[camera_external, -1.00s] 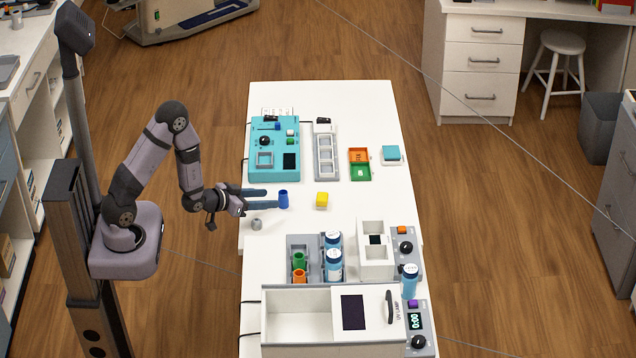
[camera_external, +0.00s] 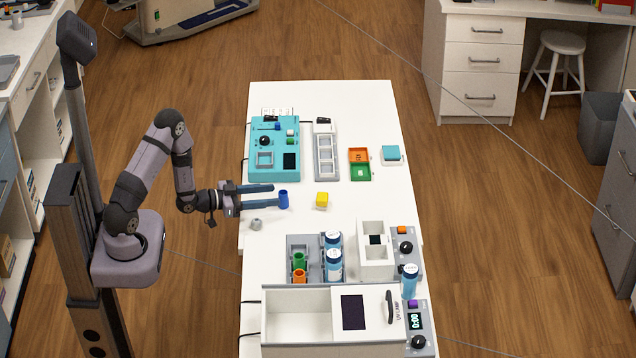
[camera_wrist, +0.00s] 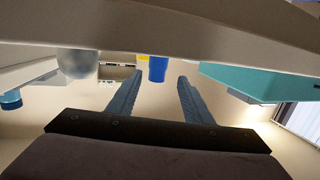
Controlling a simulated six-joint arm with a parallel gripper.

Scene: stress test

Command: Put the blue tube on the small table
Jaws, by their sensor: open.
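The fingers look empty. From these views I cannot tell which surface is the small table.
A teal device (camera_external: 275,165) lies behind my gripper. A small grey object (camera_external: 256,224) sits just in front of it. A grey rack (camera_external: 303,245) with green and orange tubes, blue-capped bottles (camera_external: 333,265) and a white open box (camera_external: 297,310) stand nearer. A white stool (camera_external: 556,62) is far off.

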